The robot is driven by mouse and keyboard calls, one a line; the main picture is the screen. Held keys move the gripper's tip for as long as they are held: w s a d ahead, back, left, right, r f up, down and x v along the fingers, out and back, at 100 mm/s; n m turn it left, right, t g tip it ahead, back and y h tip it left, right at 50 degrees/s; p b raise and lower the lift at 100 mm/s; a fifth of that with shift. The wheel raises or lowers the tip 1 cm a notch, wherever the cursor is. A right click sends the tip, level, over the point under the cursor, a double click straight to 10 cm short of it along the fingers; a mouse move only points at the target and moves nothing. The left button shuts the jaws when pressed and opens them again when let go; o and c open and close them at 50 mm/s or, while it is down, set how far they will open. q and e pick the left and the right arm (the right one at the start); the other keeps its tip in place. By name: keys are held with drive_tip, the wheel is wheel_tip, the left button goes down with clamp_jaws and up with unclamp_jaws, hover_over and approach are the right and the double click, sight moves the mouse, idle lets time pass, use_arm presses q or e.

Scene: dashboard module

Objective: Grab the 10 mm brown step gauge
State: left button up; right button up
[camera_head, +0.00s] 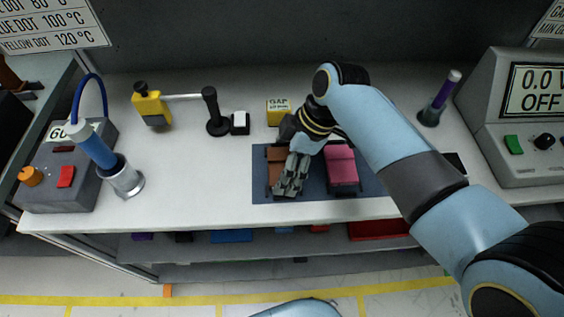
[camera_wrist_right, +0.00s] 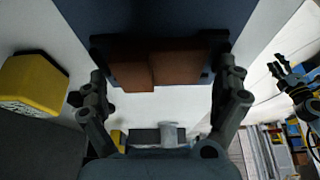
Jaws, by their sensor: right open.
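The brown step gauge (camera_head: 275,158) lies on the dark blue mat (camera_head: 315,192) on the bench, left of the pink step gauge (camera_head: 341,165). My right gripper (camera_head: 290,182) is over the brown gauge and covers part of it in the head view. In the right wrist view, the brown gauge (camera_wrist_right: 155,70) shows two stepped blocks with dark ends. It lies ahead of and between the two spread, empty fingers. My left gripper (camera_wrist_right: 290,78) shows at the right of the wrist view, in front of the bench, with its fingers apart.
A yellow gap box (camera_head: 278,110) stands behind the mat; it also shows in the wrist view (camera_wrist_right: 32,82). A black stand (camera_head: 213,115) and small button block (camera_head: 240,123) are to the left. A meter (camera_head: 530,115) stands far right.

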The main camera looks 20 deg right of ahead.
drive_tip(key=c, duration=1.1)
drive_tip(key=shift+r, duration=0.2)
